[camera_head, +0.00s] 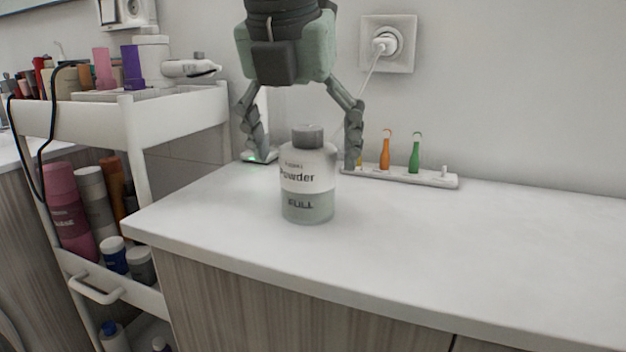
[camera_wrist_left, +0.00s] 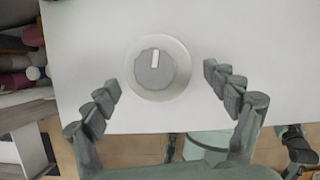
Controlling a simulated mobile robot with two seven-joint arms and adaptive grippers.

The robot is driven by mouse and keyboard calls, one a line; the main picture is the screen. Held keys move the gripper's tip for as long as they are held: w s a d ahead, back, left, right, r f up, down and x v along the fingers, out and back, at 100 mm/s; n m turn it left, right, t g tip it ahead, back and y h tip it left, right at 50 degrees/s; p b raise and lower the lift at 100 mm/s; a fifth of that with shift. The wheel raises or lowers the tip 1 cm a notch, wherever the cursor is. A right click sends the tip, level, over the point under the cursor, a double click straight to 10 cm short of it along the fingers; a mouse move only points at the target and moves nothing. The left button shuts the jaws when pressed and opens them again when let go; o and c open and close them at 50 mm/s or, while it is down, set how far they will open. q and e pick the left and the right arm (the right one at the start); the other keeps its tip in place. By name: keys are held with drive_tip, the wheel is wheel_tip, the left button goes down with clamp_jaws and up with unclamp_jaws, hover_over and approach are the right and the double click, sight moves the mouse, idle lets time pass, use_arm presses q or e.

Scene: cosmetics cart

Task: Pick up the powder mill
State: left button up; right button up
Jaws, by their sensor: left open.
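The powder mill (camera_head: 308,180) is a squat, translucent grey-white bottle with a grey cap and the words "Powder" and "FULL". It stands upright on the white counter. My left gripper (camera_head: 304,160) is open and points down over the counter, with one finger to each side of the mill's upper part. In the left wrist view the mill's round cap (camera_wrist_left: 155,68) lies between the spread fingertips of my left gripper (camera_wrist_left: 161,82), slightly beyond them. There is a gap on both sides and neither finger touches it. My right gripper does not show.
The white counter (camera_head: 430,245) is clear in front and to the right. A white holder (camera_head: 425,178) with orange and green brushes stands behind the mill. A white cart (camera_head: 185,120) full of cosmetics stands at the left. A plug sits in the wall socket (camera_head: 386,43).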

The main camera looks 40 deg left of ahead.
sight(308, 180)
use_arm(q)
drive_tip(key=x, duration=0.5)
drive_tip(key=shift+s+d, duration=0.1)
drive_tip(key=shift+s, duration=0.15)
drive_tip(key=c, duration=1.5)
drive_tip(key=shift+c, duration=0.2)
drive_tip(key=shift+r, duration=0.1)
drive_tip(key=shift+r, duration=0.65)
wheel_tip(308, 180, up, 3)
drive_tip(key=shift+r, duration=0.1)
drive_tip(key=s+a+r, duration=0.3)
drive_tip(key=a+r, duration=0.3)
drive_tip(key=a, duration=0.5)
drive_tip(key=shift+a, duration=0.2)
